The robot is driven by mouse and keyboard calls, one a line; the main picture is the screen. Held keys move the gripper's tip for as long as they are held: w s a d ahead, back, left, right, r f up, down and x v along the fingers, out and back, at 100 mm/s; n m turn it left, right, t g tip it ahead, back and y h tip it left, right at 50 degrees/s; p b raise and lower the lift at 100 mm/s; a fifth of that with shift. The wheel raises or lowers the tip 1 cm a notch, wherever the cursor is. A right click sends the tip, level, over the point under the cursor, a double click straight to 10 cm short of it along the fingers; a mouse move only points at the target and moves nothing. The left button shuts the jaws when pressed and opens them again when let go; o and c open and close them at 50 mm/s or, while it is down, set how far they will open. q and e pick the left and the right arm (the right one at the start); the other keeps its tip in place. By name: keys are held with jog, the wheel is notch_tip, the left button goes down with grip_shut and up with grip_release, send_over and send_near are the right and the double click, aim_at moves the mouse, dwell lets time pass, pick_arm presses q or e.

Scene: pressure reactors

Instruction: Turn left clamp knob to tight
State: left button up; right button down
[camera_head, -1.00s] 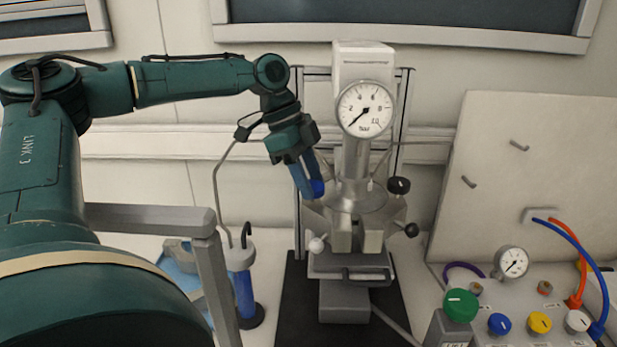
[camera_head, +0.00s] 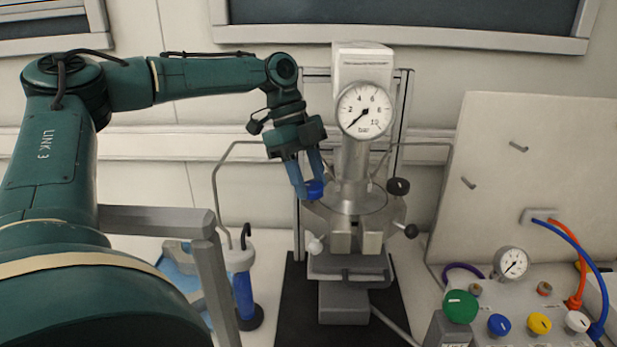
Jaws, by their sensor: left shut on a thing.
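The pressure reactor (camera_head: 352,200) stands on a dark mat with a round gauge (camera_head: 364,110) on its front. My left gripper (camera_head: 314,190) is at the left side of the reactor's clamp, its blue fingers pointing down. It is shut on the left clamp knob, which is mostly hidden between and behind the fingers. On the right side of the clamp a black knob (camera_head: 398,187) shows in plain view. My right gripper is not in view.
A bottle with a blue lower part (camera_head: 243,285) stands left of the reactor. At the right are a white panel (camera_head: 535,180) and a control box with a green knob (camera_head: 460,306), coloured knobs and hoses. A grey bar (camera_head: 155,219) crosses the lower left.

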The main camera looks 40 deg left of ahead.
pick_arm(q)
jog(key=o, duration=1)
jog(key=shift+d, duration=0.1)
jog(key=shift+c, duration=0.2)
jog(key=v, duration=1.3)
